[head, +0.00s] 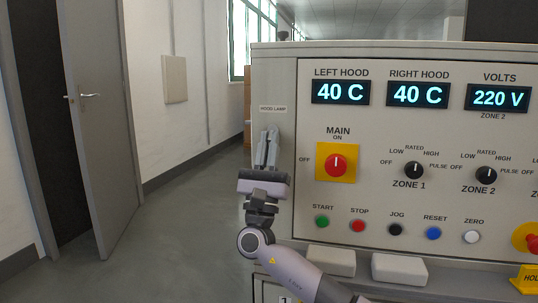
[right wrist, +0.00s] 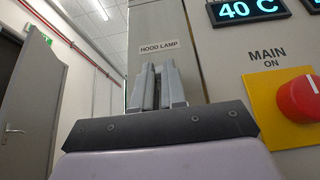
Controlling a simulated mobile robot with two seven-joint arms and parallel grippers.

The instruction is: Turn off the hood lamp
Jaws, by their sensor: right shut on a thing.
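The "HOOD LAMP" label (head: 273,109) is on the narrow left strip of the grey control cabinet. It also shows in the right wrist view (right wrist: 161,47). My right gripper (head: 267,147) reaches up to the strip just below this label. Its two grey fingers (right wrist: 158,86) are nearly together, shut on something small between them. By its place under the label this is the hood lamp switch; the fingers hide most of it, and I cannot tell its position. The lamp itself is not seen. My left gripper is not in view.
Right of the gripper is the red MAIN knob (head: 336,165) on a yellow plate. Below it is a row of buttons, beginning with the green START button (head: 322,221). Two pale blocks (head: 399,269) jut out low on the cabinet. Open floor (head: 190,215) lies left, towards a grey door (head: 98,120).

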